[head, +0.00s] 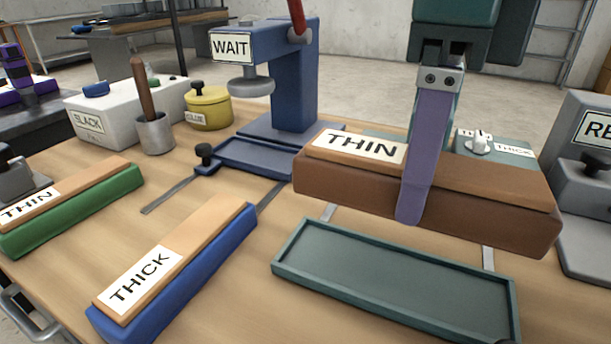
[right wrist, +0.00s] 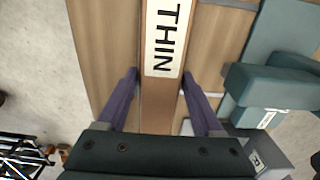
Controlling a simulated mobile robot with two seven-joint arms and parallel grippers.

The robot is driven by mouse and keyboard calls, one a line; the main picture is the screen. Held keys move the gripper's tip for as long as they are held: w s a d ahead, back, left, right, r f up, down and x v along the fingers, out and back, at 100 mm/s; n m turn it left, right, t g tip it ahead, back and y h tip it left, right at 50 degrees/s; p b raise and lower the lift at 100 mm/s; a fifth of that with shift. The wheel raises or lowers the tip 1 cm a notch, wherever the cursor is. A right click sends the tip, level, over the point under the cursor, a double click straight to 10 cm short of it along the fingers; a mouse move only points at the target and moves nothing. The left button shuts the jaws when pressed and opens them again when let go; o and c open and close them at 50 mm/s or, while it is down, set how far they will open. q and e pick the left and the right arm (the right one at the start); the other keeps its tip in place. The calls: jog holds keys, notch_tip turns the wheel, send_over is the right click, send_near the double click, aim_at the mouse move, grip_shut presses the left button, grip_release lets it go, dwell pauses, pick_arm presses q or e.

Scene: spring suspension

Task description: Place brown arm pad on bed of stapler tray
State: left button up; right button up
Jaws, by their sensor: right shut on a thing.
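The brown arm pad (head: 335,185) is a long brown block with a wooden top board and a white THIN label. My right gripper (head: 425,185) is shut across its middle, one purple finger down the near side. The pad is level and appears raised, behind the stapler tray in the head view. The stapler tray (head: 290,262) is a shallow, empty teal tray with a raised rim at the front right. The teal stapler (head: 497,150) with a THIN/THICK dial is mostly hidden behind the pad. In the right wrist view the pad (right wrist: 157,100) lies between both fingers (right wrist: 160,80). My left gripper is not in view.
A green THIN pad (head: 85,215) and a blue THICK pad (head: 200,265) lie on the table to the left. A blue WAIT press (head: 292,80), a wooden-handled tool in a cup (head: 154,135) and a yellow pot (head: 208,108) stand behind. A grey machine (head: 585,200) stands at right.

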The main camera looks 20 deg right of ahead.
aim_at(392, 277)
notch_tip(392, 277, down, 9)
jog(key=shift+f+b, duration=0.15)
jog(key=shift+b, duration=0.45)
jog(key=shift+f, duration=0.2)
jog(key=o, duration=1.5)
jog(key=shift+r, duration=0.1)
